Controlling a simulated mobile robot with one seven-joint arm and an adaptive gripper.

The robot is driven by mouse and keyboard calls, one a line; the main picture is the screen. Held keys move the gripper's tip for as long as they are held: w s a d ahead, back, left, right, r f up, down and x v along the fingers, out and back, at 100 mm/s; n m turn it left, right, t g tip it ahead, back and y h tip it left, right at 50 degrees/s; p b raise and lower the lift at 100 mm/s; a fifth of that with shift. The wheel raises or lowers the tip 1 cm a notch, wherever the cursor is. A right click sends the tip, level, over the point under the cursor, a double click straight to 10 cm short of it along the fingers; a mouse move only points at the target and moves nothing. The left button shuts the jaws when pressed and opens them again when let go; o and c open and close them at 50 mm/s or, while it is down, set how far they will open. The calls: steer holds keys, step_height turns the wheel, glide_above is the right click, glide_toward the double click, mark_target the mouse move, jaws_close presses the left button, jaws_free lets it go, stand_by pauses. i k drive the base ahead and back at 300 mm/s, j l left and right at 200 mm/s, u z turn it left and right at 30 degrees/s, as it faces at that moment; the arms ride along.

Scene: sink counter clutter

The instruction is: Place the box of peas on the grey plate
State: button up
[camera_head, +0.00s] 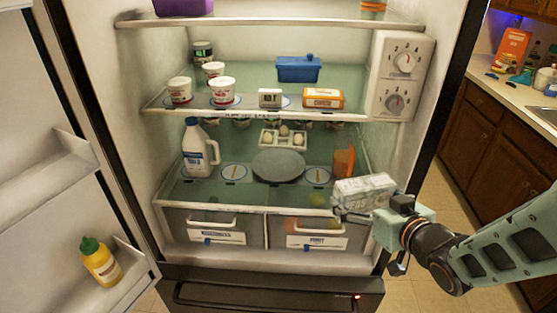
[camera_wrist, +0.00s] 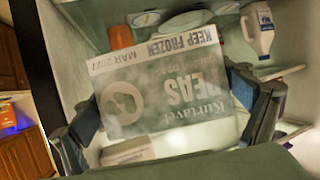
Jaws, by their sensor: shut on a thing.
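The box of peas (camera_head: 364,191) is a pale grey-green carton, held in front of the fridge's lower right shelf edge. It fills the middle of the wrist view (camera_wrist: 165,95), where its lettering reads upside down. My gripper (camera_head: 352,208) is shut on the box, with one finger on each side of it in the wrist view (camera_wrist: 170,125). The grey plate (camera_head: 279,165) is a round disc lying bare on the lower glass shelf, left of the box and farther back. In the wrist view the plate is mostly hidden behind the box.
A white milk jug (camera_head: 198,150) stands left of the plate. An egg tray (camera_head: 283,138) is behind it and an orange container (camera_head: 344,162) is to its right. The middle shelf (camera_head: 240,108) overhangs with several tubs. The open fridge door (camera_head: 60,150) is at left.

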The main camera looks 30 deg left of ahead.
mark_target(278, 166)
steer(key=i+j, duration=0.2)
steer(key=j, duration=0.15)
steer(key=i+j, duration=0.15)
steer(key=j, duration=0.15)
steer(key=i+j, duration=0.2)
steer(key=j, duration=0.15)
